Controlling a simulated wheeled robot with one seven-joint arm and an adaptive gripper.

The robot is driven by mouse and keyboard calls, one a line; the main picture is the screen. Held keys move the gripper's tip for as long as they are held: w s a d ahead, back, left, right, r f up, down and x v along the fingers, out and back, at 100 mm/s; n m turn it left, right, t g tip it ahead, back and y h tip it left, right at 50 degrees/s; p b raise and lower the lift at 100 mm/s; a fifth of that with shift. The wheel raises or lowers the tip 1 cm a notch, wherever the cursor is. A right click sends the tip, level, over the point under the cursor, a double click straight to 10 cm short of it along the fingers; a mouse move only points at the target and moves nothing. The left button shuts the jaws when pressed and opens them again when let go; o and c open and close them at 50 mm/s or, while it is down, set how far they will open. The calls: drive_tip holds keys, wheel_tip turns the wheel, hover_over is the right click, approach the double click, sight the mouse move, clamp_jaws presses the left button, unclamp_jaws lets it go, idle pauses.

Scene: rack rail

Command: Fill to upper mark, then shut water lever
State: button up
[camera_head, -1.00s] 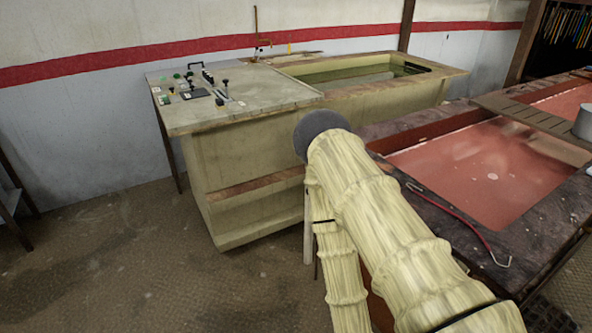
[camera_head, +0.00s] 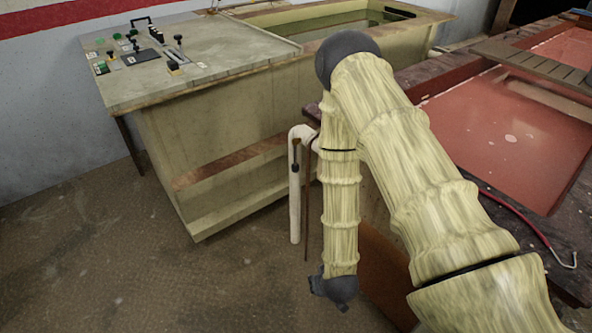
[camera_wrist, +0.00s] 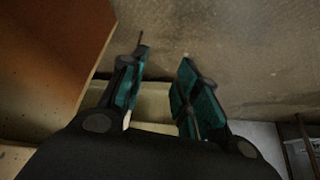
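A pale yellow tank (camera_head: 345,37) with greenish water (camera_head: 330,24) stands at the back. I cannot make out a fill mark on its inner wall. A grey panel top (camera_head: 215,58) on its left carries several small levers and knobs, including a black-knobbed lever (camera_head: 179,44). I cannot tell which one is the water lever. My gripper shows in the wrist view (camera_wrist: 163,65) with its two teal fingers apart and nothing between them. In the head view my arm hangs down in front of the tank, with its dark wrist low, well away from the panel; the fingers are not clear there.
A red-lined basin (camera_head: 500,130) with a dark rim is on the right; a red hooked rod (camera_head: 530,225) lies on the rim. A white bent pipe (camera_head: 295,200) stands between tank and basin. The floor (camera_head: 110,260) at left front is clear.

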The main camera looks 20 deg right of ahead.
drive_tip(key=w+r+t+h+b, duration=0.15)
drive_tip(key=w+t+b, duration=0.55)
drive_tip(key=w, duration=1.2)
drive_tip(key=m+t+h+b, duration=0.25)
drive_tip(key=t+b, duration=0.25)
drive_tip(key=b, duration=0.3)
approach(295, 161)
drive_tip(key=b+x, duration=0.1)
drive_tip(key=x, duration=0.9)
drive_tip(key=shift+w+d, duration=0.15)
drive_tip(key=shift+w, duration=0.15)
drive_tip(key=shift+c, duration=0.2)
clamp_jaws()
drive_tip(key=shift+f, duration=0.1)
